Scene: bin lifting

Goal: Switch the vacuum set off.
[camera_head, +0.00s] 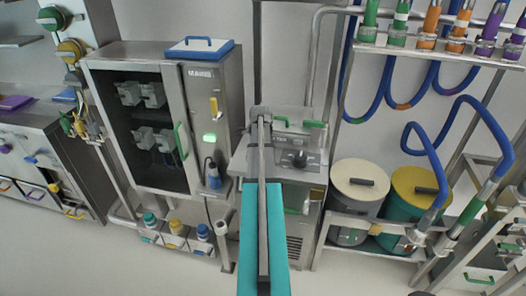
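A steel unit with a dark round knob (299,159) and small controls on its sloped front panel (314,170) stands at the centre. It may be the vacuum set, but its label is too small to read. The knob's position cannot be read. A long grey bar with teal sides rises from the bottom edge in front of the unit and hides its left part. No gripper fingers can be made out in this view.
A glass-fronted cabinet (215,125) with a yellow handle and a lit green button (210,138) stands left. Two lidded bins (357,182) (419,188) sit on a rack at right, near blue hoses (487,120). The floor (150,268) at the front left is clear.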

